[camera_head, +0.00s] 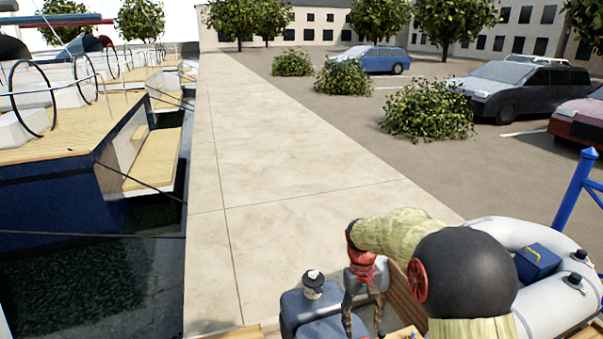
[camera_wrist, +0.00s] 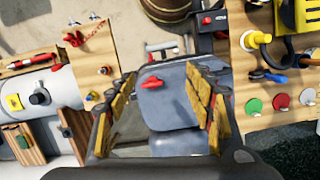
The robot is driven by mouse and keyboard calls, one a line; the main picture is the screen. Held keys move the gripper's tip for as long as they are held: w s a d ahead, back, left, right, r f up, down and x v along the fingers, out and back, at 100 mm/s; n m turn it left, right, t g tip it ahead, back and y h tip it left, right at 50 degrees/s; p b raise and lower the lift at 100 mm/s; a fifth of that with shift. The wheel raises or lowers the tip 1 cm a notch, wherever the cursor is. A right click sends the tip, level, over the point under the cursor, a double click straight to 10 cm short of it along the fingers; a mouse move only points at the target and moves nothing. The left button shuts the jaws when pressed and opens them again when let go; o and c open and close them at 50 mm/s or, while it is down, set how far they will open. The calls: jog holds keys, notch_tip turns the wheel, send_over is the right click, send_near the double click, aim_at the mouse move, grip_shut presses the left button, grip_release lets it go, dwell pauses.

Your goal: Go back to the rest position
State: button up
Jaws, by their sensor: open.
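My gripper (camera_head: 363,322) hangs low at the bottom of the head view, its fingers pointing down beside a blue-grey case (camera_head: 302,305). In the wrist view my gripper (camera_wrist: 160,100) is open, with worn yellow pads on its two fingers set wide apart. Nothing is held between the fingers. A grey surface with a red handle (camera_wrist: 152,82) shows beyond and between them. I cannot tell how far it is from the fingertips.
A pale inflatable tube (camera_head: 545,310) with a blue box (camera_head: 537,261) lies at right. In the wrist view, a wooden panel (camera_wrist: 248,75) with coloured discs stands right, and a wooden board (camera_wrist: 95,50) left. A walkway (camera_head: 270,150) runs ahead, with boats left and parked cars right.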

jog(key=s+r+t+b, duration=0.2)
jog(key=s+b, duration=0.2)
jog(key=s, duration=0.5)
jog(key=s+d+r+m+t+b, duration=0.1)
jog(key=s+r+t+b, duration=0.2)
jog(key=s, duration=0.6)
jog(key=s+d+r+t+b, duration=0.1)
jog(key=s+r+t+b, duration=0.2)
jog(key=s, duration=0.6)
jog(key=shift+s+m+y+b, duration=0.15)
jog(key=shift+m+y+b, duration=0.2)
jog(key=shift+b, duration=0.6)
